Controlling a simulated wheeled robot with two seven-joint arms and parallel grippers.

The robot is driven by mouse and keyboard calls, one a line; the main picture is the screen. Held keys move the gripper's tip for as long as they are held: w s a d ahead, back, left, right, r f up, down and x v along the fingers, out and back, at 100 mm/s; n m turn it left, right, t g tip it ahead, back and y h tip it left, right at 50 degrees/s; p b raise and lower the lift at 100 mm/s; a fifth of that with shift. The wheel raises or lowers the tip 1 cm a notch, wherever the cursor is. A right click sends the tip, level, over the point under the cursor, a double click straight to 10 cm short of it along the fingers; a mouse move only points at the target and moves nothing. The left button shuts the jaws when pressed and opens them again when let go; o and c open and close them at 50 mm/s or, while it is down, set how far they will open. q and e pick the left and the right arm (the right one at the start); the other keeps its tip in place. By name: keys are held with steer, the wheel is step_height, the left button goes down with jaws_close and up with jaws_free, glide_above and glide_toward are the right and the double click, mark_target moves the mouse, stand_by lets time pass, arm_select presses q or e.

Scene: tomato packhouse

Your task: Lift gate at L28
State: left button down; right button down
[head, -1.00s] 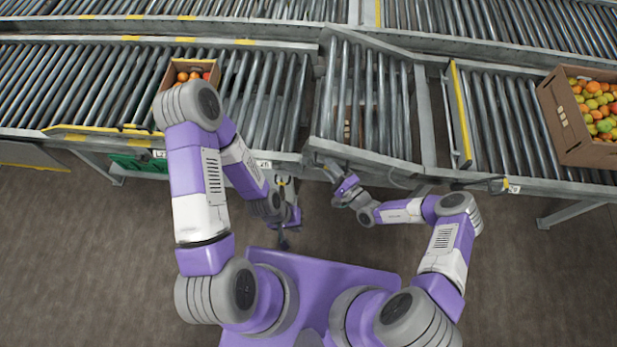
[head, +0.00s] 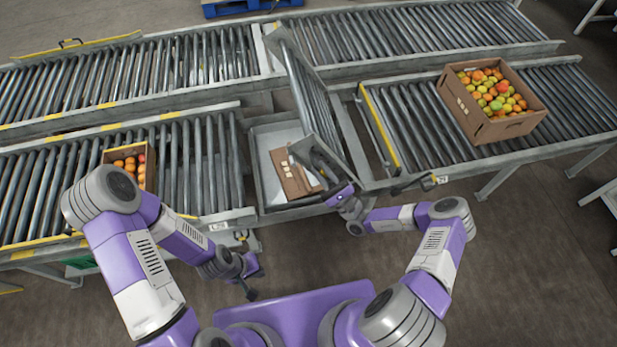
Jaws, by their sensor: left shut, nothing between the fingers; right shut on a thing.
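The lift gate (head: 312,95) is a hinged section of rollers in the conveyor line.
A carton of mixed tomatoes (head: 480,125) stands on the right conveyor (head: 420,130). A smaller carton of orange tomatoes (head: 149,178) stands on the left conveyor (head: 205,165), partly behind my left arm. Another conveyor line (head: 400,38) runs behind. A blue pallet (head: 240,8) lies at the back.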

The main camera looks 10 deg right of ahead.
steer(key=shift+d+r+m+t, duration=0.4)
steer(key=shift+d+r+m, duration=0.1)
steer(key=shift+d, duration=0.25)
steer(key=shift+h, duration=0.3)
steer(key=c, duration=1.1)
jaws_free()
steer(key=shift+c, duration=0.2)
